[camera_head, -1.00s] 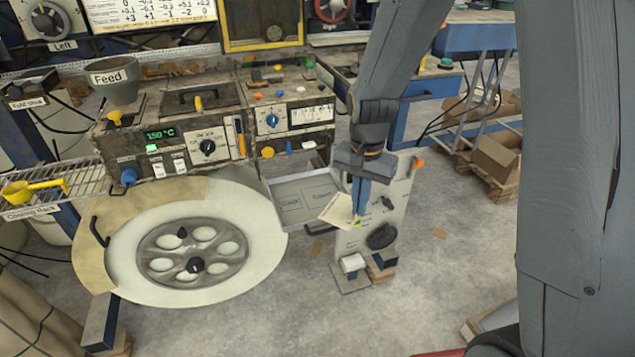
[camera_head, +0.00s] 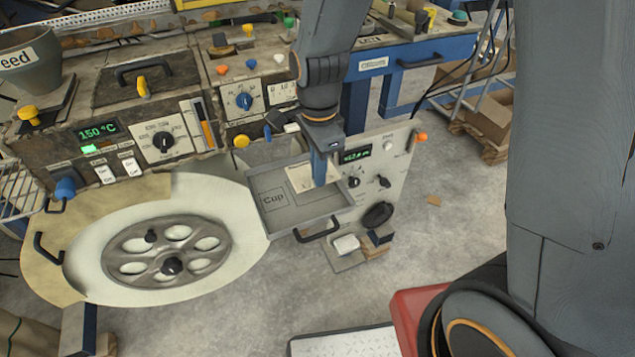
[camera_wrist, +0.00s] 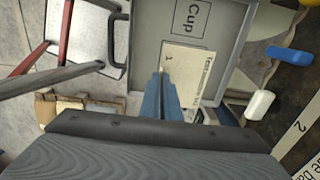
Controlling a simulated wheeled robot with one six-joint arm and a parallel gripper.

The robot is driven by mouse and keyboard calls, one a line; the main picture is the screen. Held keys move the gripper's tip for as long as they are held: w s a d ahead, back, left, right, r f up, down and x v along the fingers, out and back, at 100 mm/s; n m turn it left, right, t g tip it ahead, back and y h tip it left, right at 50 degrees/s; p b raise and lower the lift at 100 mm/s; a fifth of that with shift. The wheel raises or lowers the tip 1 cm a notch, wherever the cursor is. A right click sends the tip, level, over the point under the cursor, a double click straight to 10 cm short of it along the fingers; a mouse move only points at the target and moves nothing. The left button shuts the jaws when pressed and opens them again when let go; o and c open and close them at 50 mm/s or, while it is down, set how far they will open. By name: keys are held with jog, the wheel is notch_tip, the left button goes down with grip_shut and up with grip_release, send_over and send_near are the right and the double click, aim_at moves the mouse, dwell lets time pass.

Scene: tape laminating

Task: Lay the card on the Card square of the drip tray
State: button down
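The card (camera_head: 300,177) is a cream sheet with small print, over the right part of the grey drip tray (camera_head: 330,211). In the wrist view the card (camera_wrist: 200,62) lies flat-looking over the tray (camera_wrist: 145,45), beside the Cup square (camera_wrist: 188,17). My gripper (camera_head: 320,182) points down, its blue fingers together at the card's edge; it also shows in the wrist view (camera_wrist: 163,78). It looks shut on the card. The Card square is hidden, apparently beneath the card. I cannot tell whether the card touches the tray floor.
A white panel (camera_head: 400,165) with knobs and a display stands right of the tray. A machine (camera_head: 165,140) reading 150 °C is at the left, above a large round wheel plate (camera_head: 80,250). The tray has a black front handle (camera_head: 317,232). Open concrete floor lies in front.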

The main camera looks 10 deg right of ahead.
jog(key=shift+f, duration=2.25)
jog(key=c, duration=2)
grip_release()
jog(key=shift+f, duration=0.1)
notch_tip(320, 180, up, 12)
jog(key=shift+f+b, duration=0.2)
jog(key=shift+b, duration=0.25)
jog(key=shift+r, duration=0.2)
jog(key=shift+s+d+f+n+t, duration=0.1)
jog(key=shift+s+d+f+n, duration=0.4)
jog(key=shift+s+d+n, duration=1.3)
jog(key=shift+s+d+f+n+t, duration=0.1)
jog(key=shift+s+d+f+n, duration=0.5)
jog(key=shift+d+n, duration=2.25)
jog(key=shift+s+d+f+n+t, duration=0.1)
jog(key=shift+s+d+f+n, duration=0.25)
jog(key=shift+s+d+n, duration=1.9)
